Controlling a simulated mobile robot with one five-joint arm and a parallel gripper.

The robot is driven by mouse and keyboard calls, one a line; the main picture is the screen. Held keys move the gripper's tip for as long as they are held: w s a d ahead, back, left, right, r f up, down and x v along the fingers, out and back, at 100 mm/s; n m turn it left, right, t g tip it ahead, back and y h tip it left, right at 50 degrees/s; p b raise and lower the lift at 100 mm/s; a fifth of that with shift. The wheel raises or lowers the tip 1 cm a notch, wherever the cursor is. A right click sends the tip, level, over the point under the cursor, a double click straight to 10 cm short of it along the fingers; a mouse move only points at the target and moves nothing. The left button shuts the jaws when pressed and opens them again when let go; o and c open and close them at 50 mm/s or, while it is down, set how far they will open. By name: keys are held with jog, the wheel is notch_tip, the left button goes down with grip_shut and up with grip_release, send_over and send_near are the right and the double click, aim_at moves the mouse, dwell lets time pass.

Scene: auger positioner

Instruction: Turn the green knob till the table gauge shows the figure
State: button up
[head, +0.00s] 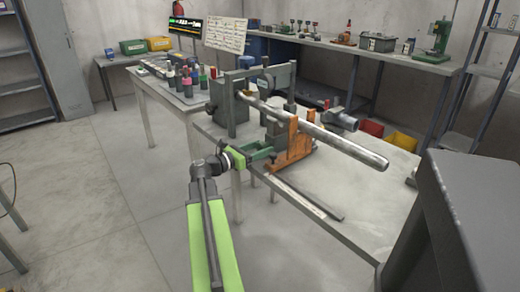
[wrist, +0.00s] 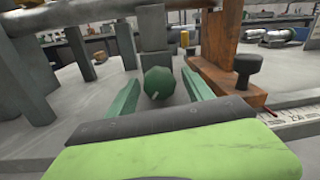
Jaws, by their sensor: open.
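The green knob (wrist: 158,83) is faceted and dark green with a pale mark on its face; it shows in the wrist view between my two green fingers. My gripper (head: 268,150) is open, with a visible gap between the knob and each finger. I cannot tell how deep the knob lies between the fingers. In the head view the knob is not clearly made out by my gripper. The table gauge (wrist: 297,113) is a white scale strip with a red pointer (wrist: 268,113) at the right of the wrist view; its figures are partly cut off and too small to read surely.
An orange bracket (head: 293,152) with a black knob (wrist: 247,68) stands right of the green knob. A long metal tube (head: 330,138) runs above it. A grey frame (head: 231,105) stands behind. A dark bulky block (head: 468,215) fills the near right.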

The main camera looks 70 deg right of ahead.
grip_shut()
dwell(0.4)
jog(key=shift+m, duration=0.3)
jog(key=m, duration=0.4)
jog(key=shift+p, duration=0.3)
jog(key=m, duration=0.4)
jog(key=shift+a+m+t, duration=0.1)
jog(key=shift+m+t, duration=0.2)
jog(key=shift+f, duration=0.1)
grip_release()
